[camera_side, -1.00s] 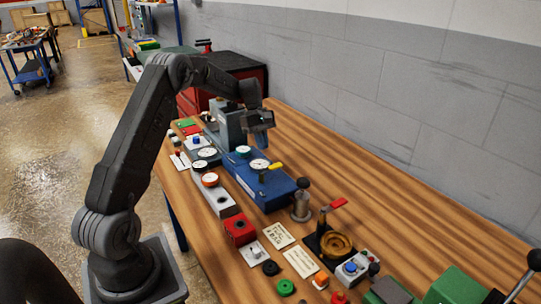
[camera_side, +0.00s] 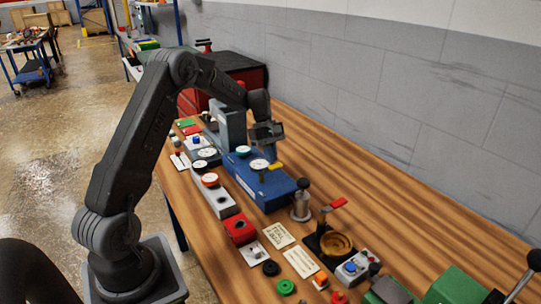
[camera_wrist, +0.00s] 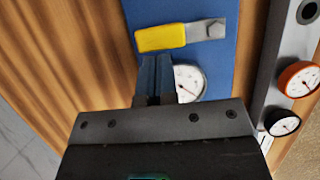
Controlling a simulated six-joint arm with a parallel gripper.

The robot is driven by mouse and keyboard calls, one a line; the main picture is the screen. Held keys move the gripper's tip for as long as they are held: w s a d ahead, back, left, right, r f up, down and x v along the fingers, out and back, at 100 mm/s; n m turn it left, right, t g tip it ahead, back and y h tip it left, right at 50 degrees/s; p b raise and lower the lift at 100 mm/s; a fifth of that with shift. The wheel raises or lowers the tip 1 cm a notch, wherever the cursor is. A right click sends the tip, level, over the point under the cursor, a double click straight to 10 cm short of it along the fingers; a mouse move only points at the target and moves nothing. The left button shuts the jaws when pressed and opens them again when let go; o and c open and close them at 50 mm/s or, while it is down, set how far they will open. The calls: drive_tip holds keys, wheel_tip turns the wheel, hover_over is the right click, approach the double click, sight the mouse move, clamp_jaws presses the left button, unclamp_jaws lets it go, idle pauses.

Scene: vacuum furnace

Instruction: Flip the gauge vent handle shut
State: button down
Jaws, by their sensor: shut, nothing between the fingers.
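A yellow-gripped handle (camera_side: 276,166) with a grey metal arm sits on a blue block (camera_side: 280,190), beside a white-faced gauge (camera_side: 259,164). In the wrist view the yellow handle (camera_wrist: 160,37) lies roughly crosswise above my fingertips, its metal end to the right at a pivot. The gauge (camera_wrist: 188,82) is partly hidden behind my fingers. My gripper (camera_side: 267,150) is shut and empty, above the blue block close to the handle. In the wrist view my gripper's tips (camera_wrist: 156,60) end just short of the yellow grip; I cannot tell whether they touch it.
A grey-blue upright housing (camera_side: 231,122) stands behind the gauges. A metal post with a black knob (camera_side: 301,203) and a red-handled valve (camera_side: 335,206) stand toward the front. Gauges and a red box (camera_side: 239,229) line the left edge. The wood along the wall is clear.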

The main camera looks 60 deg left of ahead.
drive_tip(key=shift+w+d+m+g, duration=0.25)
drive_tip(key=shift+d+m+g, duration=0.25)
drive_tip(key=shift+m, duration=0.5)
drive_tip(key=m, duration=0.1)
drive_tip(key=d+m, duration=0.1)
drive_tip(key=shift+w+d+m+g, duration=0.2)
drive_tip(key=shift+d+m+g, duration=0.1)
drive_tip(key=shift+g, duration=0.1)
drive_tip(key=d+m, duration=0.1)
drive_tip(key=m, duration=0.1)
drive_tip(key=d+m+g+y, duration=0.1)
drive_tip(key=m, duration=0.1)
drive_tip(key=shift+s+d, duration=0.1)
drive_tip(key=shift+d, duration=0.05)
drive_tip(key=d+m+y, duration=0.1)
drive_tip(key=m, duration=0.1)
drive_tip(key=s+d+m+g, duration=0.1)
drive_tip(key=m, duration=0.2)
drive_tip(key=shift+d+y, duration=0.1)
drive_tip(key=shift+y, duration=0.3)
drive_tip(key=shift+s+d+m+g+y, duration=0.1)
drive_tip(key=shift+s+d+m+y, duration=0.2)
drive_tip(key=shift+m, duration=0.45)
drive_tip(key=shift+s+d+m+g+y, duration=0.1)
drive_tip(key=shift+s+d+m+y, duration=0.2)
drive_tip(key=shift+m, duration=0.5)
drive_tip(key=shift+s+d+m+g+y, duration=0.15)
drive_tip(key=shift+s+m+y, duration=0.2)
drive_tip(key=shift+m, duration=0.4)
drive_tip(key=shift+s, duration=0.1)
